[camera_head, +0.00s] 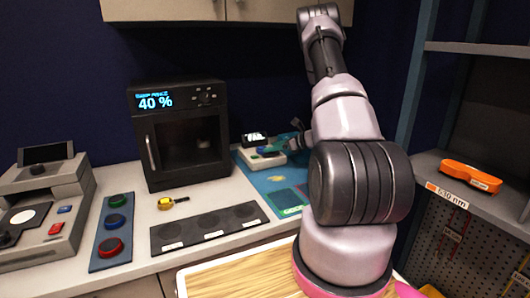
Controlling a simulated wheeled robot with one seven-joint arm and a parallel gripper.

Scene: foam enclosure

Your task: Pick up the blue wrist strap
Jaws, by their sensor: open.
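My arm reaches over the counter toward the back, and my gripper (284,145) is small and partly hidden beside my arm links. It is open, just right of a white device with a small display (254,140) on the blue mat (250,166). A small blue item (263,150) lies at the front of that device, close to the fingertips. It may be the blue wrist strap, but it is too small to be sure. I cannot tell whether the fingers touch it.
A black oven-like box (180,135) reading 40 % stands left of the mat. A dark tray with round recesses (208,226), a yellow round tool (166,203) and a button panel (112,230) lie in front. An orange case (470,176) sits on the right shelf.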

